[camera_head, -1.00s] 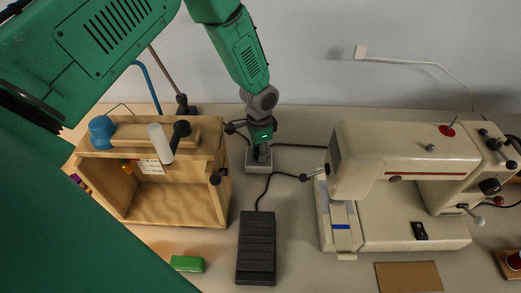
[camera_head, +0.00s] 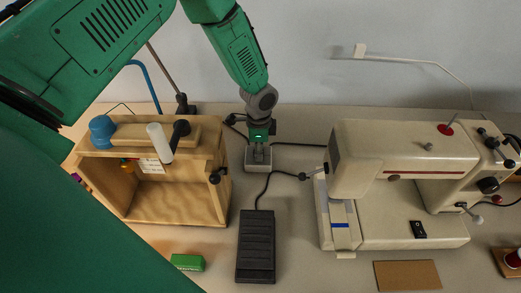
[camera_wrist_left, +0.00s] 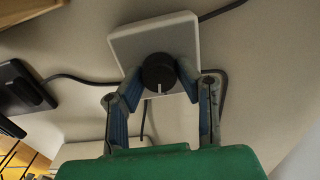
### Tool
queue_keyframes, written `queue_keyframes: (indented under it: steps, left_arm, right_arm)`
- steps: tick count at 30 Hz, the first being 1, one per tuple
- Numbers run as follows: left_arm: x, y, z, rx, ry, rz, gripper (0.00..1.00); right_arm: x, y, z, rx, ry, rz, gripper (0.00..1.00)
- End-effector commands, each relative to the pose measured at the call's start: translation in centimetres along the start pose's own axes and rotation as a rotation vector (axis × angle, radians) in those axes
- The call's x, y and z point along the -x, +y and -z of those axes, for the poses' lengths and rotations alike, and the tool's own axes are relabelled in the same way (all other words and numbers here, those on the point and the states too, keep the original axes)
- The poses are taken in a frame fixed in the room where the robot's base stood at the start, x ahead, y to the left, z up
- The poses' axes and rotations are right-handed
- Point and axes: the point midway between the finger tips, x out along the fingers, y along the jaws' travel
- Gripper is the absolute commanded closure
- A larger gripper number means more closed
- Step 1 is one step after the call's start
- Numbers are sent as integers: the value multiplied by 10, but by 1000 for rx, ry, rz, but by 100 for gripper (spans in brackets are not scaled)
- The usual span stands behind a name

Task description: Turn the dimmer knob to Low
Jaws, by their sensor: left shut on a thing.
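The dimmer is a light grey box (camera_head: 258,167) on the table between the wooden box and the sewing machine. In the left wrist view the box (camera_wrist_left: 185,34) carries a round black knob (camera_wrist_left: 158,70) with a white pointer line, which points toward the bottom of that picture. My left gripper (camera_wrist_left: 160,80) is shut on the knob, with one blue finger pad on each side of it. In the head view my left gripper (camera_head: 259,150) points down at the dimmer and hides the knob. No setting labels can be read. My right gripper is not in view.
A wooden box (camera_head: 180,208) stands left of the dimmer and a white sewing machine (camera_head: 400,160) right of it. A black foot pedal (camera_head: 256,245) lies in front, with its cable running to the dimmer area. A green block (camera_head: 187,262) lies front left.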

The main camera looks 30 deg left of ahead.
Motion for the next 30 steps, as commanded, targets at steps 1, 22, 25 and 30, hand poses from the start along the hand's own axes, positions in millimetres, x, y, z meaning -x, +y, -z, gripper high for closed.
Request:
queue_keyframes:
  steps: [1, 22, 25, 30]
  left_arm:
    - [-2, 1, -5, 2, -11, -6, 100]
    - [14, -2, 0, 3, -1, 2, 51]
    - [33, -2, 0, 4, 0, 3, 51]
    - [70, -2, -2, 5, 0, 2, 51]
  right_arm:
    - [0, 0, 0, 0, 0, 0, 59]
    - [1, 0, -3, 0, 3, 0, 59]
    - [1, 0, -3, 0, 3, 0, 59]
    - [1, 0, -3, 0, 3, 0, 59]
